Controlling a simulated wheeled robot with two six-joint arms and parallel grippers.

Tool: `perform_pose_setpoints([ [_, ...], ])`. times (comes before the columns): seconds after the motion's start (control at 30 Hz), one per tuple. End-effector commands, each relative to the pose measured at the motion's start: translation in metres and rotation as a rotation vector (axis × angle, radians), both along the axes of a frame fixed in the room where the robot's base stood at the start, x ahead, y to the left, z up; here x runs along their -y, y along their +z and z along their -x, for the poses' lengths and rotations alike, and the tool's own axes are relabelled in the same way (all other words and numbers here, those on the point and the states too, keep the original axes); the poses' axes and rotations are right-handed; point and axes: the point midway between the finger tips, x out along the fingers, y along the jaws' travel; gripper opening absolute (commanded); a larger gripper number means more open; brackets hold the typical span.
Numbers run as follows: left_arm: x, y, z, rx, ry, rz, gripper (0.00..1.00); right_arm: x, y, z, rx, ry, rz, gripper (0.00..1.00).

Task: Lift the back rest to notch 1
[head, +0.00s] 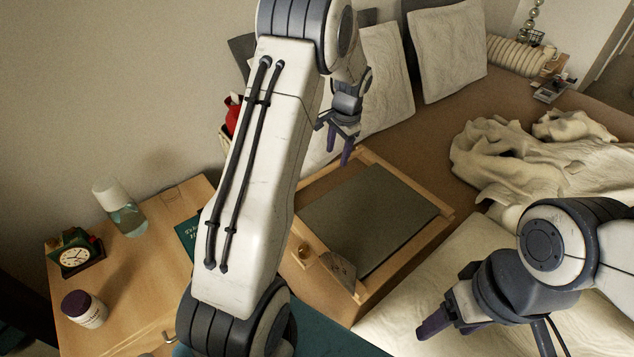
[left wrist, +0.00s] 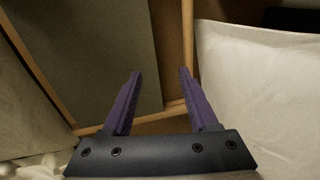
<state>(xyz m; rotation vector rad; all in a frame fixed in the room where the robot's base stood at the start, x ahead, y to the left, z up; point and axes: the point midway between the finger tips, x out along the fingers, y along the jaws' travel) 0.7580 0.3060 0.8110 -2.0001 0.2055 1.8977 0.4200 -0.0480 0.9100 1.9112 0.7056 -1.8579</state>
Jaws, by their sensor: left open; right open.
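The back rest appears as a dark grey-green panel (head: 370,220) set in a light wooden frame (head: 446,213) on the bed. The panel looks flat or nearly flat within the frame; I cannot make out the notches. My left gripper (head: 340,152) is open and empty at the frame's far end, above it. In the left wrist view, the open fingers (left wrist: 160,73) point toward the panel's edge (left wrist: 90,50) and a wooden bar (left wrist: 189,45), with nothing between them. My right gripper (head: 442,322) is open and empty, to the right of the frame's near end.
A wooden bedside table (head: 140,275) at left holds a clock (head: 76,256), a jar (head: 84,309), a carafe (head: 119,206) and a book (head: 189,236). Pillows (head: 447,50) stand at the back. A crumpled blanket (head: 510,160) lies at right. My left arm hides part of the frame's left side.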

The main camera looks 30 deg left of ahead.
Motion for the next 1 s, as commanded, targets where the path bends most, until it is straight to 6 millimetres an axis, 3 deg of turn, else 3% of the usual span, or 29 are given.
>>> perform_pose_setpoints([
  [0.03, -0.027, -0.024, -0.004, -0.005, 0.021, -0.010, 0.59, 0.000, -0.011, 0.000, 0.000, 0.000, 0.000, 0.68],
  [0.1, -0.052, -0.039, -0.008, -0.007, 0.030, -0.023, 0.59, 0.000, -0.014, 0.000, 0.000, 0.000, 0.000, 0.68],
  [0.2, -0.071, -0.050, -0.010, -0.011, 0.037, -0.031, 0.59, 0.000, -0.016, 0.000, 0.000, 0.000, 0.000, 0.68],
  [0.37, -0.078, -0.064, -0.010, -0.013, 0.037, -0.033, 0.59, 0.000, -0.016, 0.000, 0.001, 0.000, -0.001, 0.68],
  [0.8, -0.091, -0.139, -0.015, -0.012, 0.037, -0.033, 0.59, 0.000, -0.022, 0.000, 0.001, 0.000, -0.001, 0.68],
  [1.0, -0.094, -0.152, -0.016, -0.011, 0.038, -0.032, 0.59, 0.000, -0.023, 0.000, 0.000, 0.000, 0.000, 0.68],
])
